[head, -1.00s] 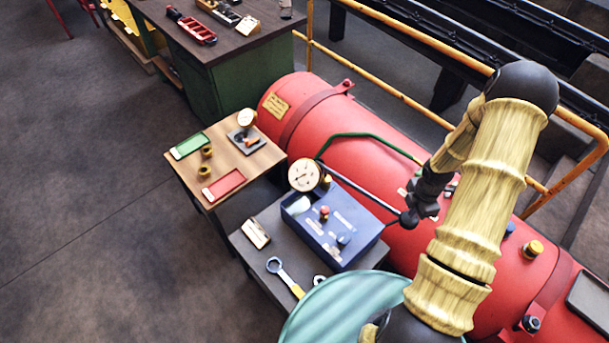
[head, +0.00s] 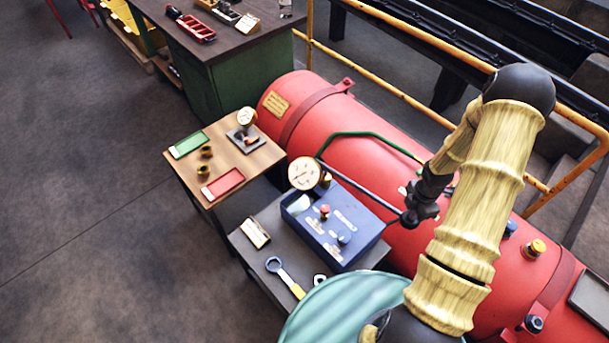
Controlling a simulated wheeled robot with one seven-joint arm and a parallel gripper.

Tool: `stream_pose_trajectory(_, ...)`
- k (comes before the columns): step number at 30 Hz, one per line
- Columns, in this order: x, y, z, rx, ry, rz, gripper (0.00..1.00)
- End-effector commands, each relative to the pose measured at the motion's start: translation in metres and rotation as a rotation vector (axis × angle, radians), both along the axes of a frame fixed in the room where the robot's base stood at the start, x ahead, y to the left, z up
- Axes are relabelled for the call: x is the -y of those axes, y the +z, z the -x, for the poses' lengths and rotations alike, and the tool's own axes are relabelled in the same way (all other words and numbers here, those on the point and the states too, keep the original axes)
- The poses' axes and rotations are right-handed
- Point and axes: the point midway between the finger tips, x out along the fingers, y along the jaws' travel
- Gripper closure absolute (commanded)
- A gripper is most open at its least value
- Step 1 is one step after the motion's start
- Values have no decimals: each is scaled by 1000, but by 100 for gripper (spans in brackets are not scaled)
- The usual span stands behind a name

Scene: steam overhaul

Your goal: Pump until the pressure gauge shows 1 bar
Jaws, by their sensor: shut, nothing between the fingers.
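The blue hand pump (head: 330,247) stands on a dark bench, with a red knob (head: 324,211) and a blue knob (head: 344,238) on its top. A white round pressure gauge (head: 304,173) stands at its far left corner; its needle is too small to read surely. A long dark pump lever (head: 362,193) slopes from beside the gauge down to the right, to a black end near my gripper (head: 410,217). My gripper is shut and empty, right at the lever's end. Whether it touches the lever I cannot tell.
A red boiler (head: 350,127) with a green pipe (head: 372,137) lies behind the pump. A wrench (head: 285,277) lies on the bench. A wooden table (head: 240,157) at left holds a green tray, a red tray and a second gauge (head: 246,117). A teal drum (head: 335,315) stands in front.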

Motion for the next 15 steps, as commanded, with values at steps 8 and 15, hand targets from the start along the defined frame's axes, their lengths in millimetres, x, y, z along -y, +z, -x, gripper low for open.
stream_pose_trajectory(8, 0, -1, 0, 1, 1, 0, 100)
stream_pose_trajectory(15, 0, -18, 0, 0, 1, 0, 100)
